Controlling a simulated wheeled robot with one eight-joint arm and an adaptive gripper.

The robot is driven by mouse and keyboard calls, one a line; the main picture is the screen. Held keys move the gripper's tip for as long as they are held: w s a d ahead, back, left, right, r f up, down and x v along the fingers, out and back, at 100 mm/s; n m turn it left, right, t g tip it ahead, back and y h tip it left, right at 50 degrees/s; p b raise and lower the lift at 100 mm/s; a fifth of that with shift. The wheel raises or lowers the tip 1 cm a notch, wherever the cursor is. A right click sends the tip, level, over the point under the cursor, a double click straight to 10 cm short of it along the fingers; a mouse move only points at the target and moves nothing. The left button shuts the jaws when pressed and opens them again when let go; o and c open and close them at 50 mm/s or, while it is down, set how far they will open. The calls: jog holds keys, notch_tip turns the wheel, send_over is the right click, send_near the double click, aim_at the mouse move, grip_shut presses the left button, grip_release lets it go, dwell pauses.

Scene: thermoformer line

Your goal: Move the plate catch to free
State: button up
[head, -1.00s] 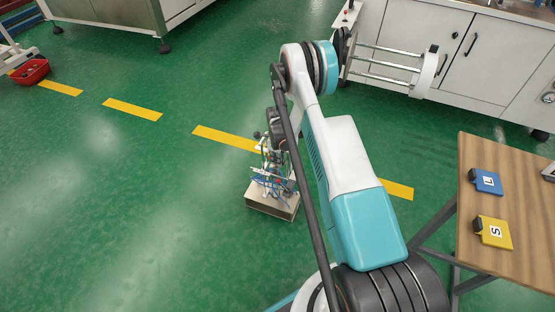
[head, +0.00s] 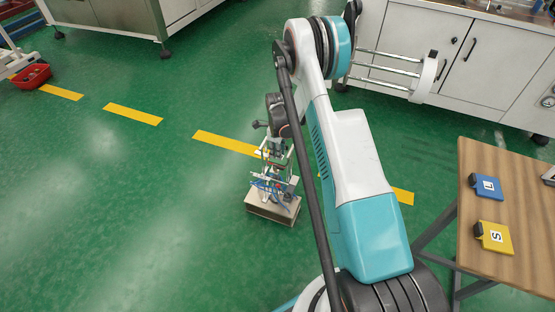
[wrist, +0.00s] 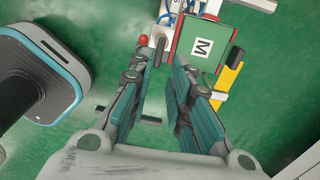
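My gripper (wrist: 160,78) is open and empty in the wrist view, its two teal-padded fingers apart over the floor. Beyond the fingertips stands a small fixture with blue tubes, also seen in the head view on a beige box base (head: 272,206). A green plate (wrist: 183,54) marked M, with a black grip, is at this fixture, beyond the right finger. A red knob (wrist: 143,40) and a dark peg (wrist: 160,48) show just beyond the left fingertip. I cannot tell for sure which part is the plate catch, or its position. In the head view my arm partly hides the fixture.
A wooden table (head: 480,225) at right bears a blue plate (head: 487,186) marked L and a yellow plate (head: 495,238) marked S. White cabinets (head: 440,60) stand at the back right. Green floor left of the fixture is clear.

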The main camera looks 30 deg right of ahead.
jog(key=shift+r, duration=1.95)
